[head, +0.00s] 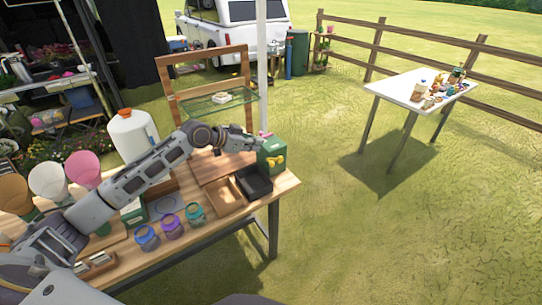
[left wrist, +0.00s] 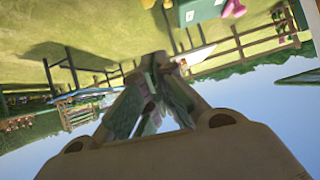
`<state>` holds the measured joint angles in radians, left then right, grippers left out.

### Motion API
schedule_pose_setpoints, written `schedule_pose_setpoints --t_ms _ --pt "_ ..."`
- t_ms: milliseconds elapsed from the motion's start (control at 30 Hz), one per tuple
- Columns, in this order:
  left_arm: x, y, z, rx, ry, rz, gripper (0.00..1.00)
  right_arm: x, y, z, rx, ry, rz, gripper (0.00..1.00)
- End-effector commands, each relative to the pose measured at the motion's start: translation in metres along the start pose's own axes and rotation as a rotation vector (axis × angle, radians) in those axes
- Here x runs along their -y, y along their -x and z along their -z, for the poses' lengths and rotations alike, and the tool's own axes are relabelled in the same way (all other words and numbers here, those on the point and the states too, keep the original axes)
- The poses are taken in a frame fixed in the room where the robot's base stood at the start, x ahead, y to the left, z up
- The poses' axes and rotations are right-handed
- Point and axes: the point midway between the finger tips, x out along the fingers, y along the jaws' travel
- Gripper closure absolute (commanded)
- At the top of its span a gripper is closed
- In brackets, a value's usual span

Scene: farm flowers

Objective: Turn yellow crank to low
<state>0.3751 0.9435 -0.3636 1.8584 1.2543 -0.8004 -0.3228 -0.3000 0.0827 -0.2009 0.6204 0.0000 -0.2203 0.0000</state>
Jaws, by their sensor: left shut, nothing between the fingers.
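The yellow crank (head: 276,161) sticks out from the front face of a green box (head: 270,146) at the far right end of the wooden table. My left gripper (head: 258,144) is shut and empty. In the head view it reaches in from the left and appears right beside the box's upper left edge; I cannot tell if it touches. In the left wrist view the gripper's fingers (left wrist: 155,72) are together, and part of a green box (left wrist: 200,10) with a pink knob (left wrist: 233,9) shows above them. Any markings for low are too small to read. My right gripper is not in view.
The wooden table (head: 287,184) holds a black tray (head: 254,182), a wooden tray (head: 226,198), a white jug (head: 133,135), coloured jars (head: 171,226) and cones (head: 84,169). A wooden frame (head: 171,79) stands behind. A white table (head: 400,91) stands apart on open grass.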

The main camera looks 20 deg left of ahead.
Motion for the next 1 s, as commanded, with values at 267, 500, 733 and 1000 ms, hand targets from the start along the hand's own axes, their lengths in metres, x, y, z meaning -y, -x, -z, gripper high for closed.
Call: schedule_pose_setpoints --t_ms 267,500,733,1000 --pt "0.000 -0.005 0.001 -0.002 0.002 -0.001 1.00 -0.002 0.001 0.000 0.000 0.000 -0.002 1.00" --pt "0.000 -0.021 0.001 -0.001 0.003 -0.001 1.00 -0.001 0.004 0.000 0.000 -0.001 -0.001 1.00" --pt "0.000 -0.042 0.001 -0.001 0.002 0.000 1.00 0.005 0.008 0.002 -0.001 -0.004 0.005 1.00" --pt "0.000 -0.068 0.001 -0.002 0.002 0.000 1.00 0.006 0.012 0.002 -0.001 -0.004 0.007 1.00"
